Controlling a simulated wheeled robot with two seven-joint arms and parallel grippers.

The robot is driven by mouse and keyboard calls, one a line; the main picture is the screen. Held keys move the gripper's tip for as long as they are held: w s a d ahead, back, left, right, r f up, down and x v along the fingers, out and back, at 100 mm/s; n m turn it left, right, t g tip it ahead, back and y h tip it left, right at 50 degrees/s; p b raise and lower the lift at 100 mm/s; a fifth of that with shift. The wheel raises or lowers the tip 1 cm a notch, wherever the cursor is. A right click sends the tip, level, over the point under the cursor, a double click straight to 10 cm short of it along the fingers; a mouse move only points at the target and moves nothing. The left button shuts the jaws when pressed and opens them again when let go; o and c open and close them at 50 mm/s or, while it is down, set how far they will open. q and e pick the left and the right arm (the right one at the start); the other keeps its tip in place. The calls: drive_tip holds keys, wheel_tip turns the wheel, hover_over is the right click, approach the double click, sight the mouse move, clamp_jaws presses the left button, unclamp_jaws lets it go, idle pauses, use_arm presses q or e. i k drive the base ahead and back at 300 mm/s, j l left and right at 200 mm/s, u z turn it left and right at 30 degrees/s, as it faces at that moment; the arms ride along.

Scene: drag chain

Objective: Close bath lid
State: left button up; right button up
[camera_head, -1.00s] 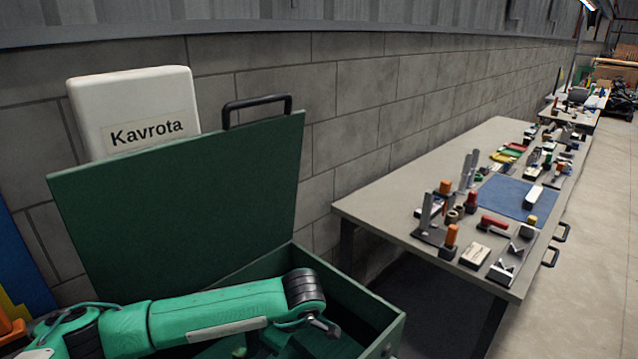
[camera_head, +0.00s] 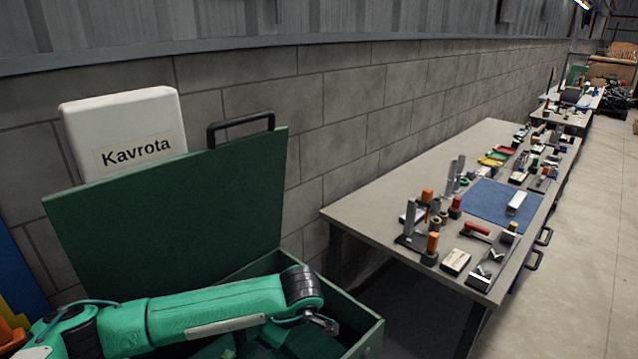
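The bath is a dark green box (camera_head: 362,337) at the lower middle, open at the top. Its flat green lid (camera_head: 175,215) stands raised at the back, leaning toward the wall, with a black handle (camera_head: 241,124) on its top edge. My green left arm comes in from the left and lies across the front of the lid in the picture. My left gripper (camera_head: 322,322) is over the bath's opening. Its fingers are small and seen side-on, so whether they are open or shut is unclear. The arm hides part of the bath's inside. My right gripper is out of view.
A white box labelled Kavrota (camera_head: 125,130) is behind the lid, against the block wall. A grey workbench (camera_head: 375,205) with a blue mat (camera_head: 490,203) and several tools stands to the right. Bare floor (camera_head: 580,260) lies beyond it.

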sight(182, 223)
drive_tip(key=k+l, duration=0.1)
drive_tip(key=l, duration=0.3)
drive_tip(key=k+l, duration=0.1)
drive_tip(key=l, duration=0.3)
drive_tip(key=k+l, duration=0.15)
drive_tip(key=l, duration=0.25)
